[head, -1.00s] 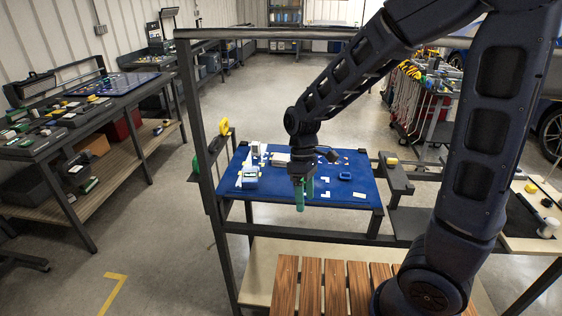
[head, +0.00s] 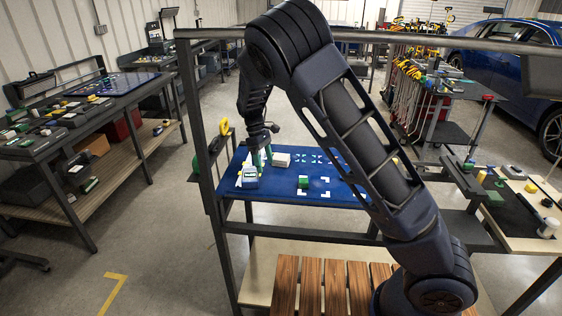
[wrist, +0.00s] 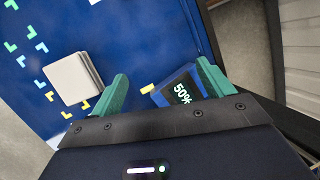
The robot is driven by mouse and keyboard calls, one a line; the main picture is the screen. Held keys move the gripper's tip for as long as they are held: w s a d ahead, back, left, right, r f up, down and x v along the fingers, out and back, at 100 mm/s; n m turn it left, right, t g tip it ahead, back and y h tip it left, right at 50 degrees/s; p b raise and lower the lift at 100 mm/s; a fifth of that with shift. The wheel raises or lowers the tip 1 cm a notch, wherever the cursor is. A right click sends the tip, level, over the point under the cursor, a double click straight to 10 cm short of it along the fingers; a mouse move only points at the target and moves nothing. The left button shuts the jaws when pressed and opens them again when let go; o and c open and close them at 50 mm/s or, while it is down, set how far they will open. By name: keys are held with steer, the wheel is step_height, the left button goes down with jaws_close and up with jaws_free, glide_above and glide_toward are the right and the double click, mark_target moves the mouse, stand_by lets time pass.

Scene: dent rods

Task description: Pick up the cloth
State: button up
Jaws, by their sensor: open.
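A pale grey-white, flat, square, layered thing, which looks like the folded cloth (wrist: 72,78), lies on the blue mat (wrist: 120,30) left of my gripper in the wrist view. In the head view the cloth (head: 282,160) lies just right of my gripper (head: 263,158). My gripper has green fingers and is open, as the wrist view (wrist: 163,74) also shows. Nothing is held.
A small green block (head: 303,182) and white and yellow corner marks lie on the mat. A dark metal frame post (head: 200,130) stands at the mat's left. A wooden slatted surface (head: 330,285) is in front. My arm hides the mat's right part.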

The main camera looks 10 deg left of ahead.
mark_target(280, 157)
steer(key=w+r+n+t+h, duration=0.1)
steer(key=w+r+t+h, duration=0.3)
steer(key=w, duration=0.8)
steer(key=shift+s+d+f+g+y, duration=0.1)
steer(key=shift+d+f+g+y, duration=0.45)
steer(key=shift+f, duration=0.9)
steer(key=shift+d+f+t+y, duration=0.1)
steer(key=shift+d+f+y, duration=0.15)
steer(key=shift+d+f, duration=0.9)
steer(key=shift+s+d+f+g+y, duration=0.1)
steer(key=shift+d+f+g+y, duration=0.25)
steer(key=shift+f, duration=1.4)
steer(key=c, duration=1.1)
